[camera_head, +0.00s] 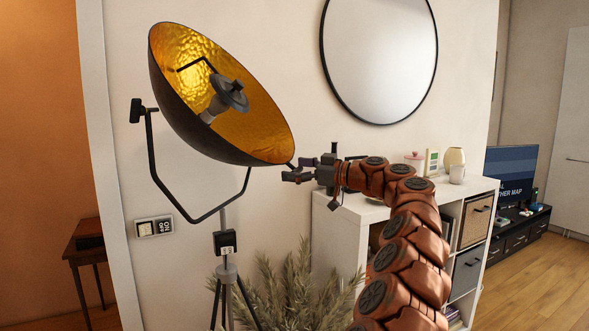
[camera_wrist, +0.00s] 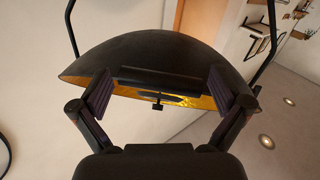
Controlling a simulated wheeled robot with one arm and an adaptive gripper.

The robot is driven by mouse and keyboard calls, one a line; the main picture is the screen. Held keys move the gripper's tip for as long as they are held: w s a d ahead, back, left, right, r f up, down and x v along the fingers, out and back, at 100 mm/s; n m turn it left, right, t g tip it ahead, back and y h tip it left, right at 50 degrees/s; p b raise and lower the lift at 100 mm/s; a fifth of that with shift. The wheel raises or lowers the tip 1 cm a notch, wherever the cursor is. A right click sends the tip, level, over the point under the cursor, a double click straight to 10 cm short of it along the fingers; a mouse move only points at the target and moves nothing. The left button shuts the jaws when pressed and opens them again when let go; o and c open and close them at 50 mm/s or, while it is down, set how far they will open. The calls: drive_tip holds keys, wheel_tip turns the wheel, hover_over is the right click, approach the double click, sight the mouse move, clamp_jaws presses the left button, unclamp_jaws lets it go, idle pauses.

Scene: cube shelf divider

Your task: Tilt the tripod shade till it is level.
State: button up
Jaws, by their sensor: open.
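The tripod shade (camera_head: 185,105) is a large dark bowl with a hammered gold inside, in the upper left of the head view. It is tilted, its open side facing up and right. It hangs in a dark U-shaped yoke (camera_head: 200,218) on a tripod stand (camera_head: 226,275), with a lamp (camera_head: 232,95) inside. My gripper (camera_head: 287,174) is beside the shade's lower right rim. In the wrist view the shade (camera_wrist: 165,50) fills the middle, and my gripper (camera_wrist: 162,88) has its two fingers apart in front of the rim. I cannot tell whether they touch it.
A white cube shelf (camera_head: 450,200) with drawers and small objects on top stands at right, behind my arm. A leafy plant (camera_head: 290,290) is beside the tripod. A round mirror (camera_head: 380,55) and a switch plate (camera_head: 153,227) are on the wall. A small wooden table (camera_head: 88,245) is at left.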

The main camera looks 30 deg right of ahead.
drive_tip(key=shift+c, duration=0.2)
drive_tip(key=c, duration=1.4)
drive_tip(key=shift+f, duration=0.15)
